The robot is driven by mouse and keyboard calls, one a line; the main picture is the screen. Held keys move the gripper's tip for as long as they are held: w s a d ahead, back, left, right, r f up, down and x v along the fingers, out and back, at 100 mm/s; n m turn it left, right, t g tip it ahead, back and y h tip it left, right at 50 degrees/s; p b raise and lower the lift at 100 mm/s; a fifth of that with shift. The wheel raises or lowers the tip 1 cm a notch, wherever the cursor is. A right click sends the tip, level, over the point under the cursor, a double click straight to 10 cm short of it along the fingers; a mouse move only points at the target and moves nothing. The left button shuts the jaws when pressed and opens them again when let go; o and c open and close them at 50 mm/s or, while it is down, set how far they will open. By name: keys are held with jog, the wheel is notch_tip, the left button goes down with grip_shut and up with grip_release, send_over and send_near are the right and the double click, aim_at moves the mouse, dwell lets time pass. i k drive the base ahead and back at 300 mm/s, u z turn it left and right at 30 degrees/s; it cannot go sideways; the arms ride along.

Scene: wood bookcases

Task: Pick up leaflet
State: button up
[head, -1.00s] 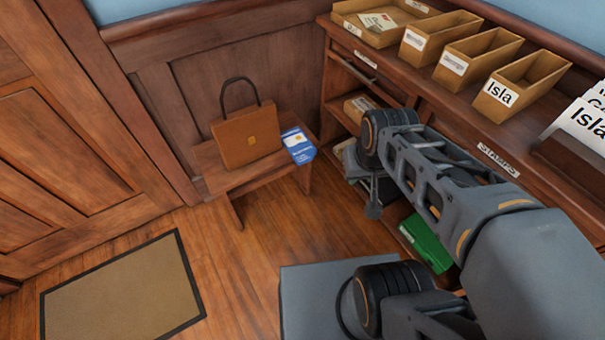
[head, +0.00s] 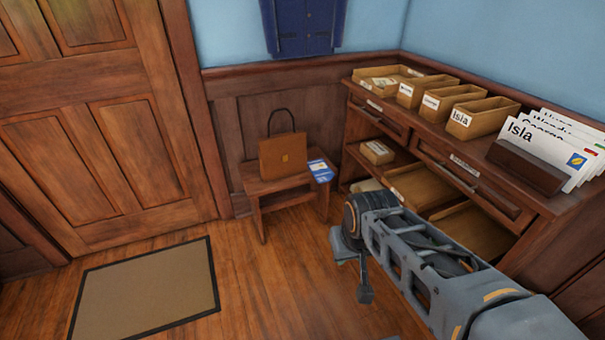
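A blue and white leaflet (head: 321,172) lies flat on the right end of a small wooden bench (head: 250,186), its edge close to the bench's front. It is beside a brown handbag (head: 283,157) with a dark handle, which stands upright on the bench. My gripper (head: 363,288) points down below the wrist of my arm, in front and to the right of the bench, apart from the leaflet. The wrist hides most of it, so I cannot see whether its fingers are open or hold anything.
A wooden cabinet (head: 545,207) at the right carries labelled trays (head: 481,118) and a holder (head: 527,166) with upright name cards. Trays sit on its open shelves. A door (head: 95,140) and a doormat (head: 148,287) are at the left. The floor before the bench is clear.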

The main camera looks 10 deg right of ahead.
aim_at(323, 173)
jog(key=u, duration=0.05)
jog(key=i, duration=1.65)
